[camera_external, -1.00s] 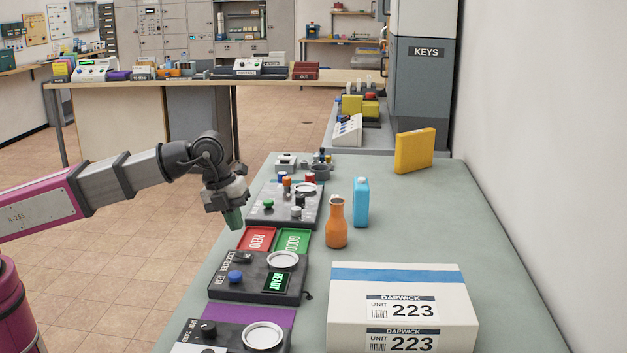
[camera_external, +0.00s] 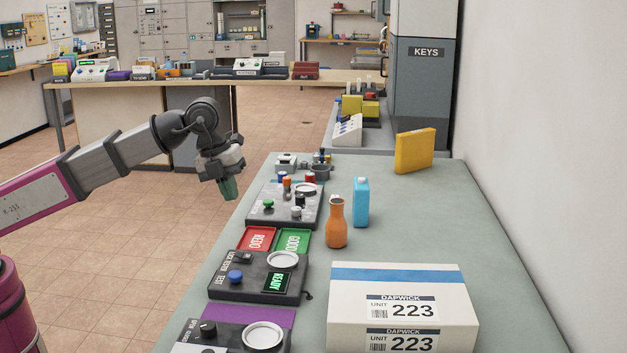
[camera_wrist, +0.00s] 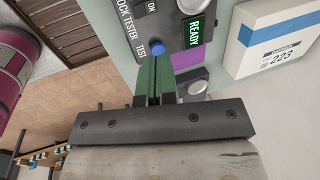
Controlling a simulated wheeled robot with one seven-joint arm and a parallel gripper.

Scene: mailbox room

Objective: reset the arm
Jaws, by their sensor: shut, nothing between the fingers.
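My gripper (camera_external: 229,190) has green fingers that point down. It hangs in the air left of the table's long edge, beside the far control panel (camera_external: 285,205), and holds nothing. The arm reaches in from the left with a bend near the wrist. In the wrist view my gripper (camera_wrist: 155,72) shows its two green fingers together, with the lock tester (camera_wrist: 180,28) beyond them. The lock tester (camera_external: 258,276) also shows in the external view, with a blue button and a green READY display.
The grey-green table (camera_external: 420,225) holds a red tray (camera_external: 257,238), a green tray (camera_external: 292,240), an orange bottle (camera_external: 337,222), a blue bottle (camera_external: 361,203), a yellow block (camera_external: 415,150) and a white box (camera_external: 400,300). Open floor (camera_external: 120,225) lies left of the table.

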